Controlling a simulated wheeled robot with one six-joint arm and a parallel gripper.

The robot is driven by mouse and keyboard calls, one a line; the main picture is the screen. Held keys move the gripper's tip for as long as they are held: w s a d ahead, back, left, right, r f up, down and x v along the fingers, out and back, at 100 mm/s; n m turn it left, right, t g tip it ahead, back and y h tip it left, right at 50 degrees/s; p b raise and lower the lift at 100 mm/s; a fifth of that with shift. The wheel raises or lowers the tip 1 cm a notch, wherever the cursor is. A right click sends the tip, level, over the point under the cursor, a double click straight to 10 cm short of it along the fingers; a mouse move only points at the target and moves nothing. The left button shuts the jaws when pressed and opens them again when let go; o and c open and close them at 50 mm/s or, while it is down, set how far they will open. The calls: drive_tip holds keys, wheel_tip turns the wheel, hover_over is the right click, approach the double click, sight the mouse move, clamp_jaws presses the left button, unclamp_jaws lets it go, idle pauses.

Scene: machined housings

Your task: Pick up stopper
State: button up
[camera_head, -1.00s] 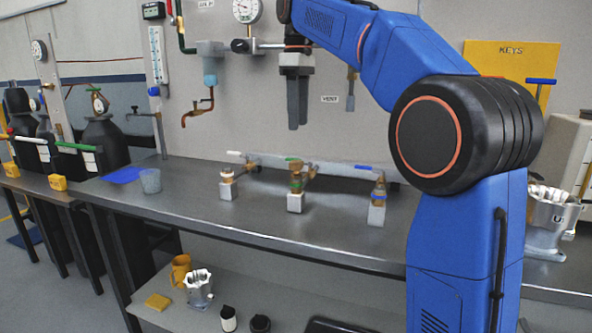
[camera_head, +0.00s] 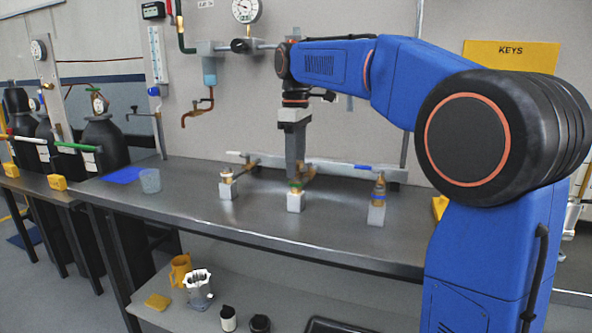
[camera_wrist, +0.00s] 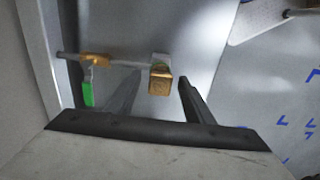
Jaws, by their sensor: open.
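Three brass-coloured pieces stand on small white blocks along the bench: left (camera_head: 226,176), middle (camera_head: 296,188) with a green band, and right (camera_head: 378,189) with a blue band. No piece is clearly marked as the stopper. My gripper (camera_head: 295,175) points down just above the middle piece and hides part of it. In the wrist view my gripper (camera_wrist: 159,82) is open, with its two fingers apart on either side of a brass-coloured piece (camera_wrist: 161,84). I cannot tell whether the fingers touch it.
A pipe with valves runs behind the pieces; its green handle (camera_wrist: 87,93) is close to the left finger in the wrist view. A blue handle (camera_head: 367,168) is at the right. A clear cup (camera_head: 150,181) stands at the left. The bench front is clear.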

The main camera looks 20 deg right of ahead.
drive_tip(key=shift+f, duration=0.5)
drive_tip(key=c, duration=1.2)
drive_tip(key=shift+r, duration=0.1)
